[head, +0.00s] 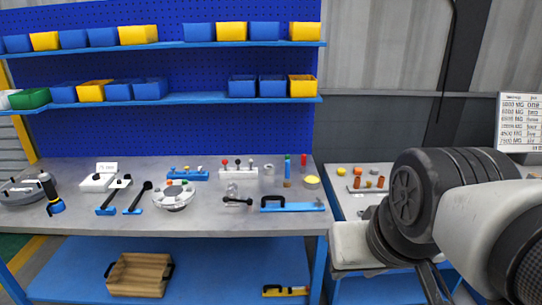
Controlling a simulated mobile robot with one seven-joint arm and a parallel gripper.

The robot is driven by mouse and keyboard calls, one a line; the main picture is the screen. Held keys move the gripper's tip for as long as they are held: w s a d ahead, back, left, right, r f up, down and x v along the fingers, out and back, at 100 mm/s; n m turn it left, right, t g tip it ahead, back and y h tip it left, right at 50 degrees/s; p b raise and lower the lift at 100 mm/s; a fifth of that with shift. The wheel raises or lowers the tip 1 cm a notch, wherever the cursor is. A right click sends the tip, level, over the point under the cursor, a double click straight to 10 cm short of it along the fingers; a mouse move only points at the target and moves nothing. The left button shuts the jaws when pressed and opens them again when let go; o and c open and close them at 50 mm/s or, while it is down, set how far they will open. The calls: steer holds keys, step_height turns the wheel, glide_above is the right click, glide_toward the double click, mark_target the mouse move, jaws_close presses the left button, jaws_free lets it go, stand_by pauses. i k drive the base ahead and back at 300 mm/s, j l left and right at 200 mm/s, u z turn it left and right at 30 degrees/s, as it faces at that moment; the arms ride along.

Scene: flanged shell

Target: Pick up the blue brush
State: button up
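I cannot tell for sure which thing is the blue brush. A long flat blue piece with a dark fitting at its left end (300,206) lies near the workbench's front right. A slim upright blue item (287,167) stands further back. Two blue pieces with black knobbed handles, a left one (107,208) and a right one (133,208), lie at the left. My gripper (433,287) is at the lower right, below my arm and well right of these things. It is partly cut off by the frame, and its opening is unclear.
The grey workbench (230,218) also holds a round grey fixture (174,196) and a black-and-blue tool (52,193). Shelves with blue and yellow bins stand behind. A second table (350,207) with small orange parts is at right, partly behind my arm. A wooden crate (140,275) sits below.

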mark_target(287, 184)
steer(key=i+j, duration=0.1)
steer(key=i, duration=1.7)
